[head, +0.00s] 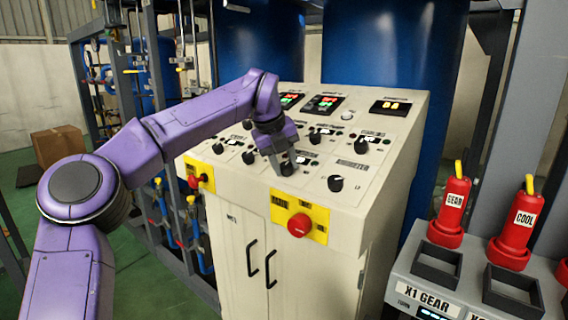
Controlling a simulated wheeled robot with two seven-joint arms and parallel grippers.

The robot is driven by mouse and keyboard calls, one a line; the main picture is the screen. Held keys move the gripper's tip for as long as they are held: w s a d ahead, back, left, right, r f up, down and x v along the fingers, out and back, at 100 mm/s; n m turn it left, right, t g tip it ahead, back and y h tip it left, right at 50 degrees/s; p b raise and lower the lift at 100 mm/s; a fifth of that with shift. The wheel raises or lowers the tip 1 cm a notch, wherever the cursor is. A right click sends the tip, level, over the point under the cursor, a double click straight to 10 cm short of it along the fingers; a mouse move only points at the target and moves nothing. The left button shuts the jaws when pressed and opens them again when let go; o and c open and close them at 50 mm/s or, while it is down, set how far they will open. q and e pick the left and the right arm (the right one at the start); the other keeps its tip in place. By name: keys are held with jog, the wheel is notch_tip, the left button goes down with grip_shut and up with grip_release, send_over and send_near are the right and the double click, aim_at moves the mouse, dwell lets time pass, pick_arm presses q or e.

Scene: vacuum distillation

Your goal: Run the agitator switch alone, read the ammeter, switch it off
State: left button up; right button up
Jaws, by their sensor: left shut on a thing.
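The beige control panel (318,190) stands in the middle, its sloped top set with several black rotary switches. My left gripper (284,164) reaches down onto the front part of the top and is shut on a black rotary switch knob (287,169). The fingers partly hide that knob, and its label is too small to read. A display with yellow digits (390,107) sits at the top right of the panel; I cannot tell its reading or whether it is the ammeter. Two displays with red and green digits (322,104) (290,100) are to its left. My right gripper is not in view.
A red emergency button (299,225) on a yellow plate projects from the panel's front, below my gripper. Another red knob (194,182) is at the left. Red cylinders marked GEAR (454,205) and COOL (517,225) stand at the right. Blue tanks (390,55) rise behind.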

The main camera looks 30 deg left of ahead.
pick_arm(q)
jog(key=o, duration=1)
jog(key=shift+a, duration=0.1)
jog(key=shift+o, duration=0.2)
jog(key=v, duration=1)
jog(key=shift+r, duration=0.25)
